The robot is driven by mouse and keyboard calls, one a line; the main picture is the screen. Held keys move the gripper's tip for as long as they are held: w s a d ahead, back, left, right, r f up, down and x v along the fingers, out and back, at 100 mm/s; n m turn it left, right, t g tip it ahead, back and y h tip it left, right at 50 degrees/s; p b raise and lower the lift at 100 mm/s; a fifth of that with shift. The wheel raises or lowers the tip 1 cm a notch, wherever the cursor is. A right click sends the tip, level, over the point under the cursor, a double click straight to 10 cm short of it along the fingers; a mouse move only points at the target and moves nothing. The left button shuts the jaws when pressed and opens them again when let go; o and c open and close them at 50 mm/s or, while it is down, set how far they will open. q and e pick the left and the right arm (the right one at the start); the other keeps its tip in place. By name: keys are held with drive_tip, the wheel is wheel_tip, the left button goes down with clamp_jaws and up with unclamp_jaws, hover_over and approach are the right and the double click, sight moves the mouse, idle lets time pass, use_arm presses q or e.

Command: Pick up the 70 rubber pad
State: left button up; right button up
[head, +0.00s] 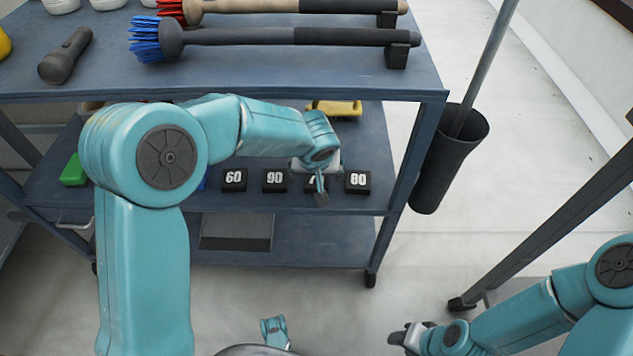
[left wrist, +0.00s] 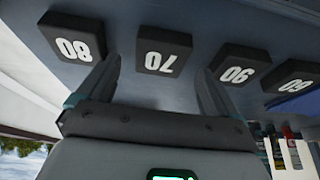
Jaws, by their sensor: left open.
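The 70 rubber pad (left wrist: 163,52) is a black block with white digits on the middle shelf of the cart. In the left wrist view it lies upside down between the lines of my two fingers, just beyond the fingertips. My left gripper (left wrist: 157,68) is open and empty, with no visible contact with the pad. In the head view my left gripper (head: 321,188) hangs in front of the 70 pad and hides most of it. My right gripper (head: 400,338) is low at the right, away from the cart; its jaw opening is unclear.
The 80 pad (head: 358,182) and the 90 pad (head: 275,180) flank the 70 pad, with the 60 pad (head: 234,179) farther left. The cart's top shelf (head: 250,65) overhangs them, holding brushes. A yellow item (head: 335,108) lies behind. A black holder (head: 447,155) hangs at the right.

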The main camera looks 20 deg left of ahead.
use_arm(q)
drive_tip(key=x, duration=0.2)
drive_tip(key=shift+w+f, duration=0.15)
drive_tip(key=shift+f, duration=0.2)
drive_tip(key=shift+r, duration=0.1)
drive_tip(key=c, duration=1.2)
drive_tip(key=shift+r, duration=0.1)
